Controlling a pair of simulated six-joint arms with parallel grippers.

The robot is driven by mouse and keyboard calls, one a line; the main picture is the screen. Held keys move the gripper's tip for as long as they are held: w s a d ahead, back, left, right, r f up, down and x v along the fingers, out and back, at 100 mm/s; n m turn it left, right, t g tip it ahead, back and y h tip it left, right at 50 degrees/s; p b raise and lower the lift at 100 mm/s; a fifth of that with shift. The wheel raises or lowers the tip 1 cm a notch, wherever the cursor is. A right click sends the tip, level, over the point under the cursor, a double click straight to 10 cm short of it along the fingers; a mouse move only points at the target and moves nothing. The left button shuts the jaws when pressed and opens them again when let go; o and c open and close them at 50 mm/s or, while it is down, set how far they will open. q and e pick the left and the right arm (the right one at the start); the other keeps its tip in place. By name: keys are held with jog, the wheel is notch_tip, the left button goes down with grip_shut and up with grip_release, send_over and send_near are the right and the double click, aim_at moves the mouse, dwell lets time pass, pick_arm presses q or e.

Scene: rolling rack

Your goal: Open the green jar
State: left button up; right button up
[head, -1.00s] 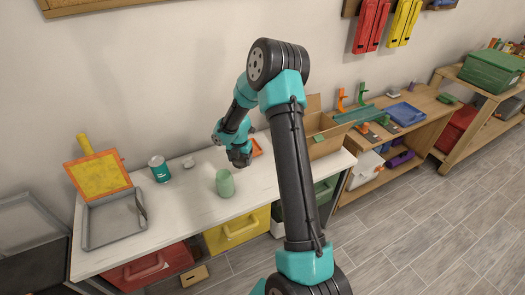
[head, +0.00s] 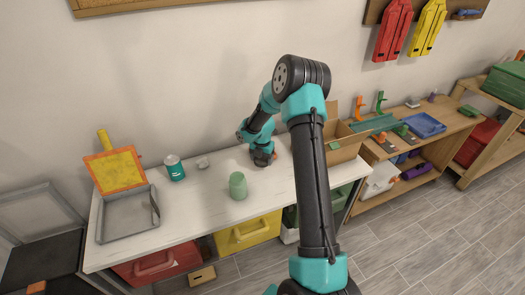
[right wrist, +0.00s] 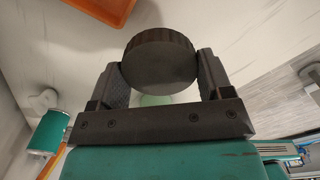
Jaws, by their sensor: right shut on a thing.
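The green jar (head: 238,187) stands upright on the white worktop, with no dark lid on its top. My right gripper (head: 264,158) is low over the worktop, behind and to the right of the jar, apart from it. In the right wrist view my right gripper (right wrist: 160,72) is shut on a dark round lid (right wrist: 160,60) with a ribbed edge, one finger on each side. A pale green patch shows beyond the lid, between the fingers. In the head view the lid is hard to make out against the dark gripper. My left gripper is not in view.
A teal can (head: 174,168) and a grey tray with a yellow panel (head: 116,170) stand on the left. A cardboard box (head: 343,149) stands at the right end.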

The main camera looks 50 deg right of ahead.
jog(key=w+d, duration=0.4)
jog(key=d, duration=0.1)
jog(key=w+d+f, duration=0.1)
jog(key=w+d, duration=0.1)
jog(key=shift+w+d, duration=0.3)
jog(key=shift+w, duration=0.05)
jog(key=shift+w+d, duration=0.15)
jog(key=shift+f, duration=1.75)
jog(key=shift+f, duration=0.2)
jog(key=o, duration=0.6)
jog(key=shift+r, duration=0.15)
